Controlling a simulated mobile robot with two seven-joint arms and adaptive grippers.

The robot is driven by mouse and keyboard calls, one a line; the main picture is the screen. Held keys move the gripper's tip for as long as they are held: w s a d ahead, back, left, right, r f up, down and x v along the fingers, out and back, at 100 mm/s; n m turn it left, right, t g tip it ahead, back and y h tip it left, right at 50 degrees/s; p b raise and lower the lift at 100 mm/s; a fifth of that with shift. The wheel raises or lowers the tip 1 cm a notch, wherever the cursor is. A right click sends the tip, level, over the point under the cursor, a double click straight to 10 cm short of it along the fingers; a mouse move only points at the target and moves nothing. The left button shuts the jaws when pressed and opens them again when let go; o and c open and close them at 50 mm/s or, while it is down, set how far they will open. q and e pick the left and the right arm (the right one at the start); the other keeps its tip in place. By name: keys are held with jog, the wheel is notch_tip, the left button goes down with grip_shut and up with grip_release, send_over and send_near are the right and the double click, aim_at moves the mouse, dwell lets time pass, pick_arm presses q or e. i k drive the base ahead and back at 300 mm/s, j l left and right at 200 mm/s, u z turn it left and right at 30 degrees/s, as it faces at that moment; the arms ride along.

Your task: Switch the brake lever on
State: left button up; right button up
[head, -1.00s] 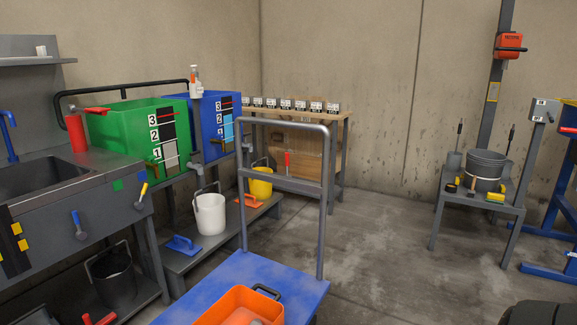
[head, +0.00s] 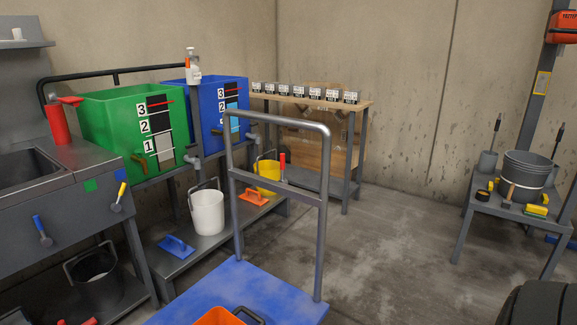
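A blue cart (head: 245,284) with a grey tubular push handle (head: 236,200) stands at the bottom middle of the head view. A short upright lever with a red grip (head: 282,159) appears to be mounted on the handle's crossbar; it looks like the brake lever. The lever stands roughly upright, and its grey base meets the bar. Neither of my grippers is in view, and nothing touches the lever.
An orange crate (head: 219,317) on the cart is cut off below. Green (head: 103,112) and blue (head: 207,95) tanks and a sink bench (head: 68,205) stand left. A small grey table (head: 514,216) with buckets stands right. Concrete floor (head: 385,255) is clear right of the cart.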

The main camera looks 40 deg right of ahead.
aim_at(283, 179)
jog(key=i+l+u, duration=0.15)
jog(key=l, duration=1)
jog(key=i+l+u, duration=0.15)
jog(key=l, duration=1)
jog(key=l+u, duration=0.1)
jog(key=l, duration=1.1)
